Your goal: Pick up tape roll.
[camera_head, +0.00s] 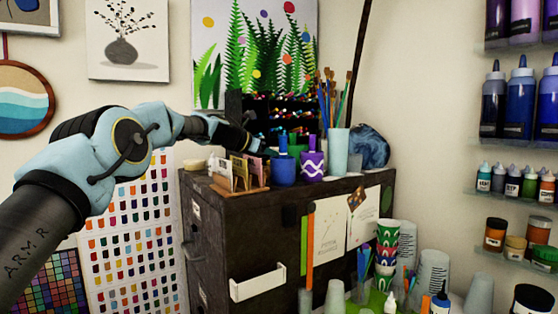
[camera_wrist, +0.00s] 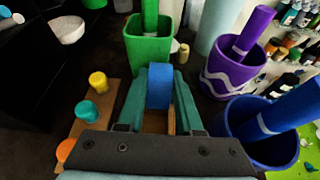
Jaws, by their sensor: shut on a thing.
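The tape roll (camera_wrist: 160,90) is a blue band seen edge-on in the middle of the wrist view. My gripper (camera_wrist: 160,76) has its two teal fingers on either side of it, closed against its sides. A wooden strip shows below the roll between the fingers; I cannot tell if the roll touches it. In the head view my gripper (camera_head: 252,143) reaches in over the top of the dark cabinet (camera_head: 232,222), behind the wooden card holder (camera_head: 240,189). The roll cannot be made out there.
A green cup (camera_wrist: 149,50) stands just beyond the fingertips. A purple cup (camera_wrist: 232,78) with a white zigzag and a blue cup (camera_wrist: 235,125) stand close on the right. Yellow (camera_wrist: 98,81) and teal pots are left. A white bowl (camera_wrist: 67,30) is farther left.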

